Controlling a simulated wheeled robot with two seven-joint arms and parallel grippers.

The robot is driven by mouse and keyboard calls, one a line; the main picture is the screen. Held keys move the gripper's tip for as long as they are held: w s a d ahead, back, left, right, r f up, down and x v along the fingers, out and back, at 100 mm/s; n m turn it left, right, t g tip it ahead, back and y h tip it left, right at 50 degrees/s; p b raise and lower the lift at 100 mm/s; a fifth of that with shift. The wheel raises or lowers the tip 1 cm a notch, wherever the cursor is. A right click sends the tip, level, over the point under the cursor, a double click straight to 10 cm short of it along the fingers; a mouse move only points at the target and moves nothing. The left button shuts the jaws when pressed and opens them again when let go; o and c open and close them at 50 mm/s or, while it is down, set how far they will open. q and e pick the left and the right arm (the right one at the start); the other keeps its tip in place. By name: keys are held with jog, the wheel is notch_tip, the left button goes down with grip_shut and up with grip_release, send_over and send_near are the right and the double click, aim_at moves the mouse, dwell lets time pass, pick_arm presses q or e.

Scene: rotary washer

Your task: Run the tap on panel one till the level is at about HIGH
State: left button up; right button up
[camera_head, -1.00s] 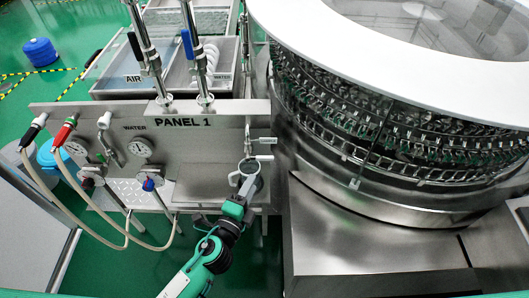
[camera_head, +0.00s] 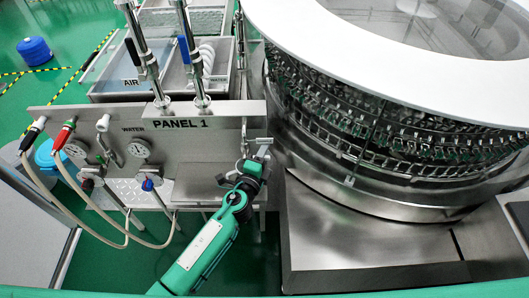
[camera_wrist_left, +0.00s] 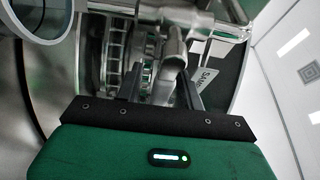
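Panel one is the steel board marked PANEL 1 (camera_head: 181,124), left of the round washer. At its right end a metal tap pipe (camera_head: 257,140) sticks out. My left gripper (camera_head: 262,153) is raised at this tap, and its body hides the round glass below the pipe. In the left wrist view the tap's metal lever (camera_wrist_left: 174,50) hangs from a cross pipe, between the dark fingertips of my left gripper (camera_wrist_left: 160,85). The fingers stand apart; contact with the lever is unclear. Part of the round glass (camera_wrist_left: 40,12) shows at upper left. No HIGH mark or level is readable. My right gripper is out of view.
The large round washer (camera_head: 385,215) stands close on the right. Two gauges, a blue-handled valve (camera_head: 148,184) and looped hoses (camera_head: 75,185) occupy the panel's left side. Basins marked AIR (camera_head: 131,83) and WATER lie behind.

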pick_arm(q)
grip_shut()
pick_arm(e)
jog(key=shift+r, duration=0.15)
